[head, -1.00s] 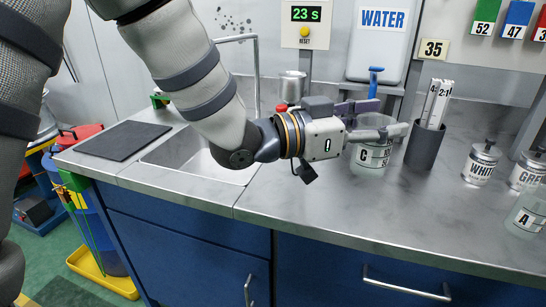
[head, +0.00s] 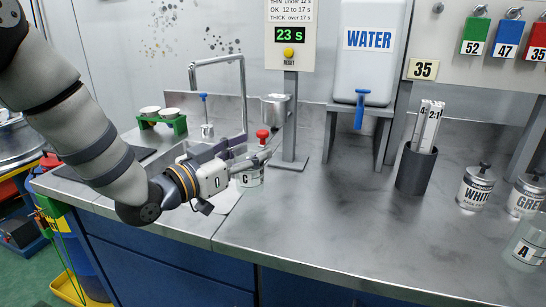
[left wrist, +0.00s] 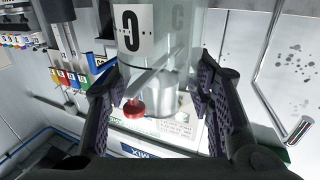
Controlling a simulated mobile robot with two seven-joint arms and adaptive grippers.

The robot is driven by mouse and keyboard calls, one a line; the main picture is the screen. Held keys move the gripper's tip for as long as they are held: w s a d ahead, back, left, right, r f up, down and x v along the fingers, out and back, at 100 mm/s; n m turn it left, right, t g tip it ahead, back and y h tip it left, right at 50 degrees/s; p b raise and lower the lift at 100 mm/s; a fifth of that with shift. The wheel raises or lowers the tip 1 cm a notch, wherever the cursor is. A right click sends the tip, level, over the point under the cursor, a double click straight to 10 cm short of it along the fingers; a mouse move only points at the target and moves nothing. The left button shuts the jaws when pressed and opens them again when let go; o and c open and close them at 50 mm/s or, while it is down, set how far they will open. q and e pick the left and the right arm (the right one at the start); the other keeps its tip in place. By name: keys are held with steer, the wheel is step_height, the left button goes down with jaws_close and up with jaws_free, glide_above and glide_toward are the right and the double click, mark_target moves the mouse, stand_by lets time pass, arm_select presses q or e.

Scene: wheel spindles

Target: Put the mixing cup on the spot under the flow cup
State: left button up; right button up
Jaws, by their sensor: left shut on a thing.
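The mixing cup (head: 250,178) is a clear cup with a white label marked C. My left gripper (head: 251,160) is shut on it, with a finger on each side, in front of the flow cup's stand. In the left wrist view the clear cup (left wrist: 178,40) sits between my fingers (left wrist: 163,88). The flow cup (head: 275,110) is a small metal cup on the timer stand, above and behind the held cup. The spot under it is largely hidden by my gripper and the cup. A white sheet (head: 224,202) shows partly below my gripper. My right gripper is out of view.
A red knob (head: 262,134) is close to the held cup. The timer post (head: 290,120) and water tank stand (head: 380,140) rise behind. The sink tap (head: 243,100) is to the left. A dark holder with sticks (head: 416,168) and tins are right. The middle counter is clear.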

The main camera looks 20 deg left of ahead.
arm_select(q)
steer(key=w+d+f, duration=0.1)
steer(key=w, duration=0.1)
steer(key=w+d+f+b, duration=0.1)
steer(key=w, duration=0.2)
steer(key=w+d+f, duration=0.1)
steer(key=w, duration=0.1)
steer(key=shift+w+d+f, duration=0.15)
steer(key=shift+d+f, duration=0.05)
steer(key=shift+f, duration=0.2)
steer(key=shift+r, duration=0.2)
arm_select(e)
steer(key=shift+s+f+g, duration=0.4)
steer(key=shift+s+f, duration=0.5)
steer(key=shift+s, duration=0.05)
arm_select(q)
steer(key=shift+f, duration=0.1)
steer(key=o, duration=1)
steer(key=shift+f, duration=0.1)
steer(key=shift+o, duration=0.2)
